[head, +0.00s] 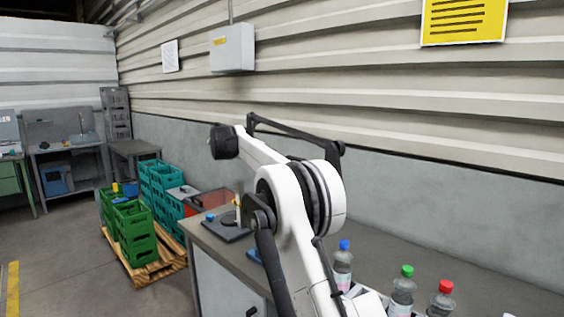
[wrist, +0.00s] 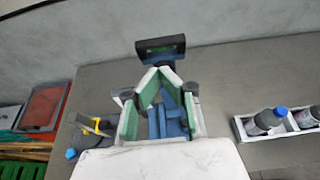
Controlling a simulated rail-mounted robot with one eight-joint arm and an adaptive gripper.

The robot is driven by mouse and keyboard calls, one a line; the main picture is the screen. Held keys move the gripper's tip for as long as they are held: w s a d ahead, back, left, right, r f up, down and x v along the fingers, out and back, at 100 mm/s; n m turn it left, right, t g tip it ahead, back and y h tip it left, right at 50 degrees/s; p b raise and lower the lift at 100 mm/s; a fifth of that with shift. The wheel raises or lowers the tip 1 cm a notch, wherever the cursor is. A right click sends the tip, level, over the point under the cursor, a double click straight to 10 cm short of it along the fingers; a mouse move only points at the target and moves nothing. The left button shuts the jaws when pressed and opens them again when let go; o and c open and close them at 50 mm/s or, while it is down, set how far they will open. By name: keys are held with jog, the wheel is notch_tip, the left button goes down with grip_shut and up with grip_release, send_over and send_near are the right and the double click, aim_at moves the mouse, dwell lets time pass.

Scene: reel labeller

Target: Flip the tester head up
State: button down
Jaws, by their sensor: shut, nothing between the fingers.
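A blue device (wrist: 172,122) with a dark display head (wrist: 161,46) stands on the grey bench in the wrist view. The head stands at the back, beyond my fingertips. My gripper (wrist: 157,72) is shut and empty, its green-padded fingers meeting at the tips over the device and hiding part of it. I cannot tell whether the fingers touch it. A second device with a dark base (head: 228,226), a post and a blue knob stands to its left; it also shows in the wrist view (wrist: 94,137). Which one is the tester is not clear. In the head view my arm hides my gripper.
A white tray (wrist: 240,129) with bottles stands right of the device. Capped bottles (head: 403,290) stand at the front right in the head view. A red-grey box (wrist: 42,108) lies left. Green crates (head: 134,232) sit on a pallet (head: 150,268) beyond the bench. The wall runs behind.

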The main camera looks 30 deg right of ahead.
jog(key=d+r+v, duration=0.1)
jog(key=r+v, duration=0.1)
jog(key=v, duration=1.1)
jog(key=shift+w+r, duration=0.15)
jog(key=shift+r, duration=0.15)
